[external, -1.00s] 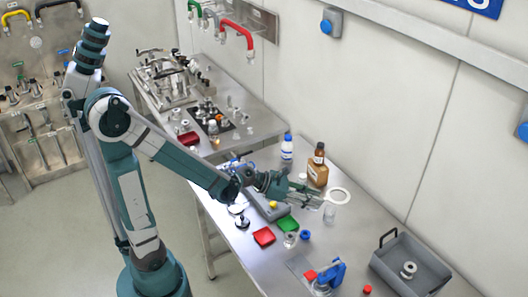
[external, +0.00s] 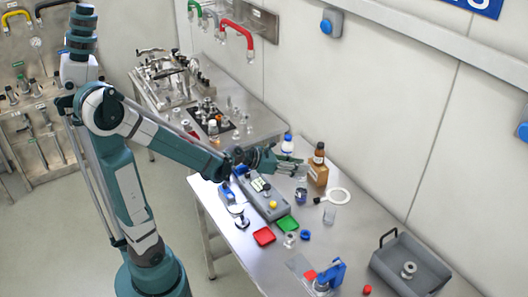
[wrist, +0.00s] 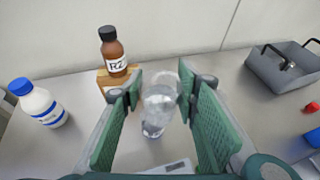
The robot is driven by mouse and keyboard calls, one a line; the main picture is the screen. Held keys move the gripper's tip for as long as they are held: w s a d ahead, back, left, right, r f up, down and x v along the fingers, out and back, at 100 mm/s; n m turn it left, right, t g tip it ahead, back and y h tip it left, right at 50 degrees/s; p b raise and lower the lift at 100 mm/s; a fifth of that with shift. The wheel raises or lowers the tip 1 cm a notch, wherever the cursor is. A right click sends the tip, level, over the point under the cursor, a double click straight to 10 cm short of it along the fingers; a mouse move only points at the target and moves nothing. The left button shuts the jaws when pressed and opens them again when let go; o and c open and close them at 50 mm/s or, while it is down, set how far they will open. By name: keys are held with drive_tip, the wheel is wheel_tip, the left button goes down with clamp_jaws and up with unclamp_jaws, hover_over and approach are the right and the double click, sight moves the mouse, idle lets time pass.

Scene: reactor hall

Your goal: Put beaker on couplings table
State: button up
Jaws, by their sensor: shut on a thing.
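My gripper (external: 296,168) is raised over the back part of the front table. In the wrist view my gripper (wrist: 160,86) has its two green fingers shut on a clear glass beaker (wrist: 158,106), which looks upright. In the external view the held beaker is small and hard to make out.
A brown bottle (external: 319,153) on a wooden block and a white bottle with blue cap (external: 287,145) stand near my gripper. A grey device (external: 262,198), red tray (external: 264,236), green tray (external: 288,223) and grey crate (external: 410,262) occupy the front table. The couplings table's right end looks clear.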

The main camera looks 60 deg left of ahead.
drive_tip(key=s+a+r+n+y+b, duration=0.1)
drive_tip(key=a+r+n+y, duration=0.2)
drive_tip(key=a, duration=1)
drive_tip(key=a+r+n+y, duration=0.1)
drive_tip(key=a+n+y, duration=0.25)
drive_tip(key=a, duration=1.05)
drive_tip(key=s+a+r+n+y, duration=0.1)
drive_tip(key=s+a+r+y, duration=0.1)
drive_tip(key=a, duration=0.5)
drive_tip(key=s+a+r+n+g+y+b, duration=0.1)
drive_tip(key=s+a+r+n+y, duration=0.1)
drive_tip(key=s+a, duration=0.2)
drive_tip(key=s+a+r+n+g+y, duration=0.1)
drive_tip(key=s+a+r+n+y, duration=0.1)
drive_tip(key=a, duration=0.9)
drive_tip(key=shift+s+r, duration=0.15)
drive_tip(key=shift+s, duration=0.65)
drive_tip(key=shift+a+r, duration=0.1)
